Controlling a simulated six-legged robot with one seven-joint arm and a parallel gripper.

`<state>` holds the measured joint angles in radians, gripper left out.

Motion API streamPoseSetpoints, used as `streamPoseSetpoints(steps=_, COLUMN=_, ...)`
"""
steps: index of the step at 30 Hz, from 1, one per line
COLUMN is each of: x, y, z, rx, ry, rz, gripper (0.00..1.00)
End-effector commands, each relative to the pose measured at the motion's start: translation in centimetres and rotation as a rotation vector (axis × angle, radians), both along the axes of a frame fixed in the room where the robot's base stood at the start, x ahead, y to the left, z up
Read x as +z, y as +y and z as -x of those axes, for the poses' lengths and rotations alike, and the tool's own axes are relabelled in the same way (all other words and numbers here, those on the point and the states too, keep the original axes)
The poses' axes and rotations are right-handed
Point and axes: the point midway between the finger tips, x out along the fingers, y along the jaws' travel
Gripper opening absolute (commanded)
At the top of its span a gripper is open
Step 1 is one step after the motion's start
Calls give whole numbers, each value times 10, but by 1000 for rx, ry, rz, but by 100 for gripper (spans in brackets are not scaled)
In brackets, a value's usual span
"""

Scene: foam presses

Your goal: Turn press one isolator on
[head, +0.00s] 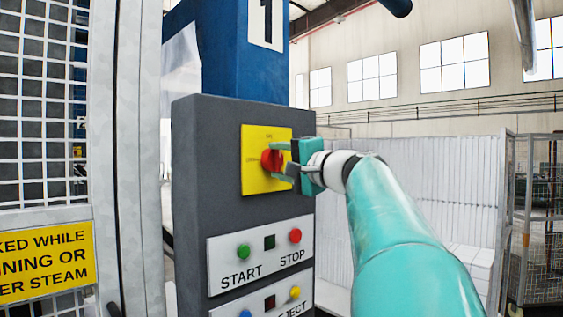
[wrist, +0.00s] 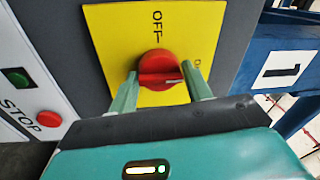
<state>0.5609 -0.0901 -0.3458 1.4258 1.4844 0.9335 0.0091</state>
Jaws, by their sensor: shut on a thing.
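The isolator is a red rotary knob (head: 271,161) on a yellow plate (head: 254,184), high on the dark grey panel of press one. In the wrist view the red knob (wrist: 158,67) sits between my two green fingers, and the yellow plate (wrist: 112,32) reads OFF beside it. A pale mark on the knob points toward the right finger in that view, not at the word OFF. My gripper (head: 277,160) is shut on the knob, its fingers on either side. It also shows in the wrist view (wrist: 160,85). Part of the plate's lettering is hidden.
Below the isolator a white plate carries a green START button (head: 243,251) and a red STOP button (head: 295,236), with another button row under it. A mesh guard (head: 40,120) with a yellow sign (head: 45,262) stands left. White stacked sheets (head: 420,190) stand behind my arm.

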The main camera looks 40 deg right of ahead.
Motion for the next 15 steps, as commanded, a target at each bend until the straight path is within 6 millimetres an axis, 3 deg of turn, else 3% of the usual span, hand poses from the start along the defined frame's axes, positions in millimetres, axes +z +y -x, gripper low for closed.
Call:
streamPoseSetpoints(steps=4, x=-8, y=2, z=-6, rx=13, ry=15, rz=-4, gripper=26)
streamPoseSetpoints(steps=5, x=-8, y=2, z=-6, rx=13, ry=15, rz=-3, gripper=53)
streamPoseSetpoints(steps=7, x=-7, y=2, z=-5, rx=11, ry=14, rz=-4, gripper=67)
streamPoseSetpoints(steps=15, x=-4, y=1, z=-3, rx=6, ry=6, rz=-1, gripper=68)
